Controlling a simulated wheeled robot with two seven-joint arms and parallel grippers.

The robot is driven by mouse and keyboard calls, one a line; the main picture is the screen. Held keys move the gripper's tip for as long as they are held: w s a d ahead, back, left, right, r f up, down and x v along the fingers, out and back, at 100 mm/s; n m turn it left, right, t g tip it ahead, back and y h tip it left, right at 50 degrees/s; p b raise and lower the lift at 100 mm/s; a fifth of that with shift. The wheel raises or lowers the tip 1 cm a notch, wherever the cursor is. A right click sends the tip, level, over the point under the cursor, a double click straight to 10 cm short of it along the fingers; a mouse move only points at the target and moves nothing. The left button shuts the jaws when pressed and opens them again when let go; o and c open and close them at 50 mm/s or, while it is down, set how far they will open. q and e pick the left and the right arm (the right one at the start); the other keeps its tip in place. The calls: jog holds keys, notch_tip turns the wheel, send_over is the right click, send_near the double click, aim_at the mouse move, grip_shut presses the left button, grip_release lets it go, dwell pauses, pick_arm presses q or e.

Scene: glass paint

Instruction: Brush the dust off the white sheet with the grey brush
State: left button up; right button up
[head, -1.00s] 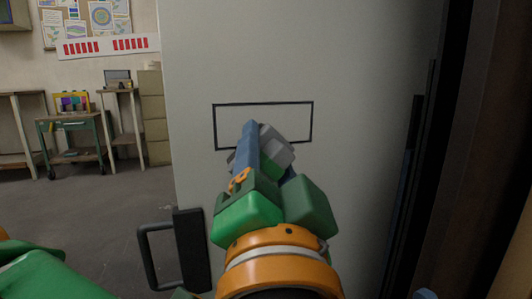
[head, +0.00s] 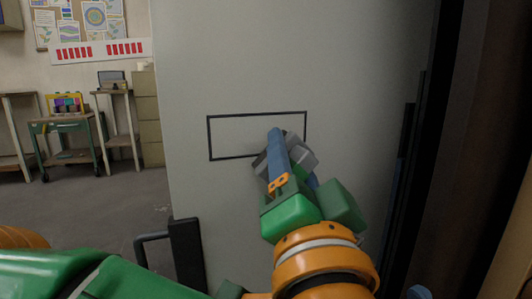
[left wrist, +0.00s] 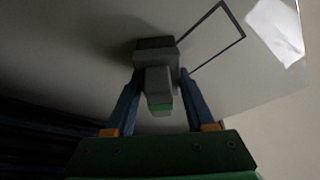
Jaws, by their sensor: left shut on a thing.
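The white sheet (head: 250,60) is a large upright pale panel with a thin black rectangle outline (head: 228,115) on it. My left gripper (head: 284,150) is in front of it, shut on the grey brush (head: 303,155), near the outline's lower right corner. In the left wrist view, the brush (left wrist: 155,48) sits between the blue fingers with its head at the sheet (left wrist: 80,45), just outside the outline; touching or barely apart, I cannot tell. No dust can be made out. My right gripper is not in view.
A black handle (head: 186,255) stands out at the sheet's lower left. A dark frame (head: 440,150) borders the right side. A green cart (head: 68,128) and a filing cabinet (head: 148,115) stand far off at left, beyond open floor. A bright white patch (left wrist: 277,30) shows in the wrist view.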

aim_at(258, 145)
pick_arm(q)
jog(key=shift+w, duration=0.1)
jog(key=shift+a, duration=0.15)
jog(key=shift+s+a+b, duration=0.3)
jog(key=shift+a+b, duration=0.1)
jog(key=shift+a, duration=0.5)
jog(key=shift+s+a+b, duration=0.3)
jog(key=shift+a+b, duration=0.05)
jog(key=shift+a, duration=0.55)
jog(key=shift+s+d, duration=0.3)
jog(key=shift+s, duration=0.6)
jog(key=shift+s+d, duration=0.3)
jog(key=shift+s, duration=0.65)
jog(key=shift+s+d, duration=0.3)
jog(key=shift+s, duration=0.6)
jog(key=s, duration=0.1)
jog(key=s+d, duration=0.1)
jog(key=shift+s, duration=0.4)
